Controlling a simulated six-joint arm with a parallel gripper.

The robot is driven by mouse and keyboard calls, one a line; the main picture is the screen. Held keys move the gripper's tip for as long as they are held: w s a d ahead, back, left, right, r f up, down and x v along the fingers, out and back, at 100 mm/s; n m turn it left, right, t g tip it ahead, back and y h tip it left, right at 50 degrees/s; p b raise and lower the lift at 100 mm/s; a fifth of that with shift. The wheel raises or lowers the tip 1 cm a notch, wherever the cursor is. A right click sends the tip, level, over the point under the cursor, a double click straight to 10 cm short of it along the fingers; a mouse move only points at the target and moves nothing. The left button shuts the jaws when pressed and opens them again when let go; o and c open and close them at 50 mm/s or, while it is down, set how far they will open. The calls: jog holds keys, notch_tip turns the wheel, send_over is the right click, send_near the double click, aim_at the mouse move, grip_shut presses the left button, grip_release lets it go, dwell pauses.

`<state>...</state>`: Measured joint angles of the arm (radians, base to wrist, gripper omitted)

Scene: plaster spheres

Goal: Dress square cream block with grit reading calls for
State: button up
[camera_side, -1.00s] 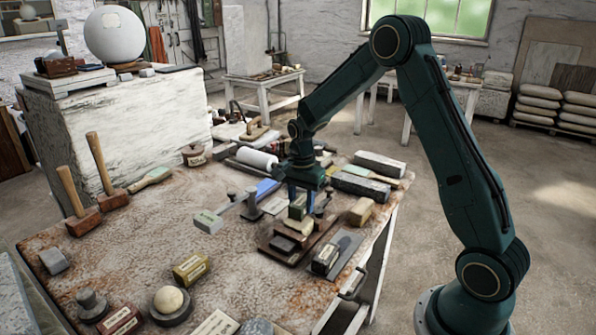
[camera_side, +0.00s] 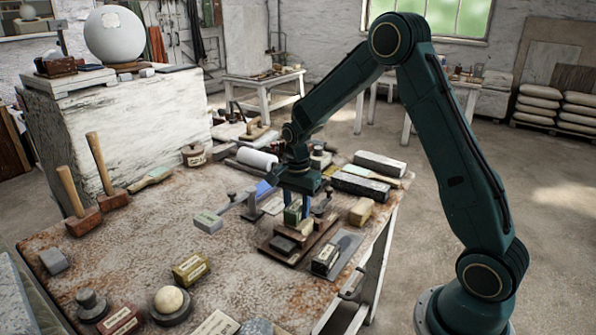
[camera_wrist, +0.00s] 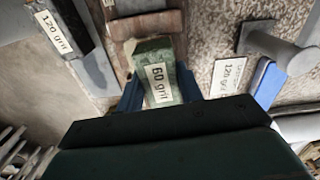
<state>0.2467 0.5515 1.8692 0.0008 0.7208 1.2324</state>
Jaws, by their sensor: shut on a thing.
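My gripper (camera_side: 297,212) is shut on a green block, which shows between its blue fingers in the side view (camera_side: 291,215). In the wrist view the green block (camera_wrist: 153,70) carries a white label reading "60 grit". It is over the brown wooden tray (camera_side: 318,240); whether it touches anything below is unclear. A small cream block face (camera_side: 306,227) shows right beside and below the held block, partly hidden. A separate tan-cream block (camera_side: 361,211) lies to the right of the tray. I cannot tell which is the square cream block.
A dark labelled block (camera_side: 325,259) lies on a grey plate; its "120 grit" label (camera_wrist: 54,30) shows in the wrist view. The rusty bench between is mostly clear.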

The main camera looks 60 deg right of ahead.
jog(key=shift+s+a+f, duration=0.15)
jog(key=shift+a, duration=0.85)
jog(key=shift+d, duration=0.1)
jog(key=shift+d, duration=1.05)
jog(key=shift+d, duration=0.2)
jog(key=shift+w+d, duration=0.25)
jog(key=shift+d, duration=0.7)
jog(key=shift+a, duration=0.25)
